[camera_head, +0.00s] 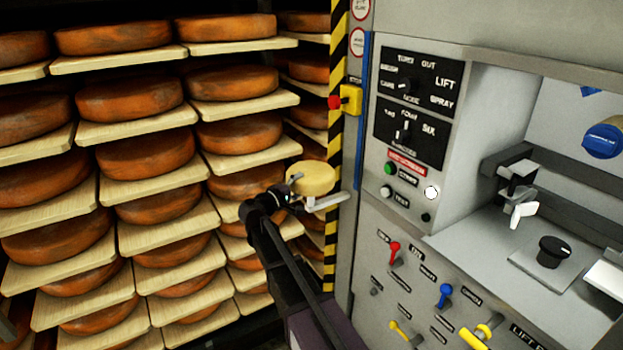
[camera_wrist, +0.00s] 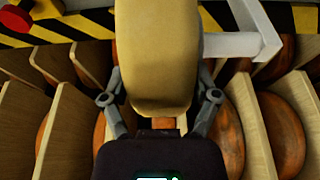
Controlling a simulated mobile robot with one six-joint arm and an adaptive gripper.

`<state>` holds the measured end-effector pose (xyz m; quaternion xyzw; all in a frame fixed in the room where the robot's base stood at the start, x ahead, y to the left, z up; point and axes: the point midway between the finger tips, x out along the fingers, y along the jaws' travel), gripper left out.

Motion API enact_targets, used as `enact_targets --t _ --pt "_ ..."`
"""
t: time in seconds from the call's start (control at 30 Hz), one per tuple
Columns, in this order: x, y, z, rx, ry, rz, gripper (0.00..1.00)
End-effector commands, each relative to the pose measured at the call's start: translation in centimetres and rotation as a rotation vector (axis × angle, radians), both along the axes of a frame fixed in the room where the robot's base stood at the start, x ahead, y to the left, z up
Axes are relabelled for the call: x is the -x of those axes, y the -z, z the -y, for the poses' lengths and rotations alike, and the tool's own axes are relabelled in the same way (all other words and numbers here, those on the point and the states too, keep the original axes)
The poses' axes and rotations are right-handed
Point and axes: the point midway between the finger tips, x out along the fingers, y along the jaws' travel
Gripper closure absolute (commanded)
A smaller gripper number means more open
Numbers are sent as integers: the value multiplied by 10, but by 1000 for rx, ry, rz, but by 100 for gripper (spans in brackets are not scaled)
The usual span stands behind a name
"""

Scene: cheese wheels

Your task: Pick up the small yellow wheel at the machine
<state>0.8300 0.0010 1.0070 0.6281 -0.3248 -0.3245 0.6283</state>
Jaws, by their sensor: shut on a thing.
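The small yellow wheel (camera_head: 312,178) is at the left edge of the machine (camera_head: 410,215), beside the striped post. It rests on or just above a pale bracket (camera_head: 328,202); I cannot tell whether they touch. My gripper (camera_head: 293,190) reaches it from the left and is shut on it. In the wrist view the yellow wheel (camera_wrist: 158,60) fills the middle, with the fingers of my gripper (camera_wrist: 160,105) on both its sides. The bracket (camera_wrist: 240,45) shows to the right of the wheel there. The fingertips are partly hidden by the wheel.
Racks of large orange-brown cheese wheels (camera_head: 130,98) on pale boards (camera_head: 150,180) fill the left side. A black-and-yellow striped post (camera_head: 333,120) stands close behind the wheel, with a red and yellow button box (camera_head: 351,99) on it. The machine's panel has several knobs and levers.

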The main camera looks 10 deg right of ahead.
Motion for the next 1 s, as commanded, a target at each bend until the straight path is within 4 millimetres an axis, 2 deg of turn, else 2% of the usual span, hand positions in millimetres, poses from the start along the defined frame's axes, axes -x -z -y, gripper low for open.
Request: enact_targets --t 0.47,1.0 --pt "0 -4 0 3 0 1 83" --pt "0 -32 -1 4 0 1 83"
